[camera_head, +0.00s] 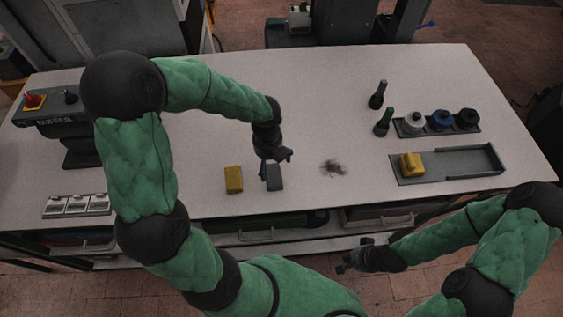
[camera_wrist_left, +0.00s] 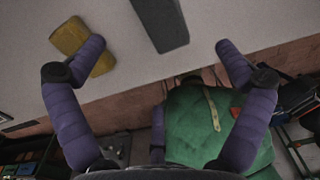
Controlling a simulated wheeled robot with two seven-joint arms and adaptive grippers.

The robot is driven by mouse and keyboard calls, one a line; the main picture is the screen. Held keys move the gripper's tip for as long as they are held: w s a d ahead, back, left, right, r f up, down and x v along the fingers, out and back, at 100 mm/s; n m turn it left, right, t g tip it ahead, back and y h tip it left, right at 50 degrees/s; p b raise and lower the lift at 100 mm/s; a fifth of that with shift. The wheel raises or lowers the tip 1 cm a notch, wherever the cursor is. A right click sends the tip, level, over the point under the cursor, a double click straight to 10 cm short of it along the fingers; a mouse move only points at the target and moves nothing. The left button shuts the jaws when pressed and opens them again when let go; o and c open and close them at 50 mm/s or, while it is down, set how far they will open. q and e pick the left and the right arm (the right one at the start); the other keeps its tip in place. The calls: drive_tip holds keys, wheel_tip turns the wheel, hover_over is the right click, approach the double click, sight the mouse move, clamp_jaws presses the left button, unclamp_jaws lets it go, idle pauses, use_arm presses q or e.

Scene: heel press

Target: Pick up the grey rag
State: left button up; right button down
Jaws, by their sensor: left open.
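The grey rag (camera_head: 275,178) is a dark grey folded block shape lying on the white table near the front edge. In the left wrist view the rag (camera_wrist_left: 160,22) lies at the top middle, between and beyond the fingertips. My left gripper (camera_head: 277,166) is open and empty just above the rag, with its fingers spread to either side. The gap between its fingers (camera_wrist_left: 160,45) holds nothing. My right gripper (camera_head: 347,266) hangs in front of the table's front edge, away from the rag; its jaws are too small to read.
A yellow block (camera_head: 234,180) lies close left of the rag and shows near a left-gripper finger in the wrist view (camera_wrist_left: 70,37). A dark smudge (camera_head: 333,168) marks the table. A grey tray (camera_head: 465,162) holding a yellow piece (camera_head: 411,164) and dark bottles (camera_head: 377,95) stand right.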

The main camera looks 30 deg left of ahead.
use_arm(q)
drive_tip(key=shift+w+a+f+m, duration=0.25)
drive_tip(key=shift+w+a+m, duration=0.05)
drive_tip(key=shift+w, duration=0.4)
drive_tip(key=b, duration=0.1)
hover_over(270, 175)
wheel_tip(270, 175, down, 4)
drive_tip(key=shift+w+f, duration=0.2)
drive_tip(key=shift+f, duration=0.05)
drive_tip(key=shift+s+f+b, duration=0.2)
drive_tip(key=shift+f+b, duration=0.1)
drive_tip(key=shift+f, duration=0.2)
wheel_tip(270, 175, down, 4)
drive_tip(key=shift+f+b, duration=0.1)
drive_tip(key=shift+b, duration=0.5)
drive_tip(key=c, duration=1)
use_arm(e)
drive_tip(key=f, duration=0.2)
drive_tip(key=shift+w+f, duration=0.35)
drive_tip(key=shift+w, duration=0.05)
